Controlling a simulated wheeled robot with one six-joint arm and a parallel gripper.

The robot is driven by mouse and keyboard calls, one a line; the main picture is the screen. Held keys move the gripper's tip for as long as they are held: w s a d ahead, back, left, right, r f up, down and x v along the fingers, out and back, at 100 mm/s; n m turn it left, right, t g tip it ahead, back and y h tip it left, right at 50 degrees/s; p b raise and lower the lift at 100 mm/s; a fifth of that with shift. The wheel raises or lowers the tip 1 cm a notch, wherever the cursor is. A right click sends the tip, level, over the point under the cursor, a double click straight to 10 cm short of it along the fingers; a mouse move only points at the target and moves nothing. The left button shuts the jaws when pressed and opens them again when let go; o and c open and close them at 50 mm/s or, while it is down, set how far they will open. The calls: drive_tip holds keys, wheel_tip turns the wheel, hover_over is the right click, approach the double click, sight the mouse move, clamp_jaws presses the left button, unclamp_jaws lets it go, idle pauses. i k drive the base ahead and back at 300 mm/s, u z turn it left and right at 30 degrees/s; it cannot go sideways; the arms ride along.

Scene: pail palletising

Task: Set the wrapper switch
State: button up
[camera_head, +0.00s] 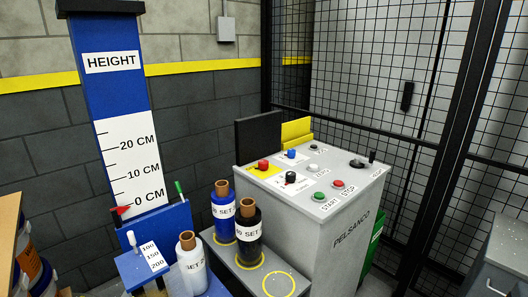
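A grey control cabinet (335,235) marked PELSANCO stands right of centre with a sloping panel on top. The panel carries a red knob (263,165) on a yellow plate, a blue knob (291,154), a black knob (290,177) on a white plate and a white button (313,168). A green START button (319,197) and a red STOP button (338,184) are near its front edge. A black lever (372,157) stands at the right corner. The small labels are too blurred to tell which control is the wrapper switch. My gripper is not in view.
A blue HEIGHT post (104,90) has a red pointer (121,212) near 0 CM. Black mesh fencing (408,60) stands behind.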

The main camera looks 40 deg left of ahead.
sight(263, 164)
drive_tip(key=u, duration=0.5)
drive_tip(key=i, duration=0.75)
drive_tip(key=u, duration=1.2)
drive_tip(key=i, duration=0.45)
drive_tip(key=u, duration=0.5)
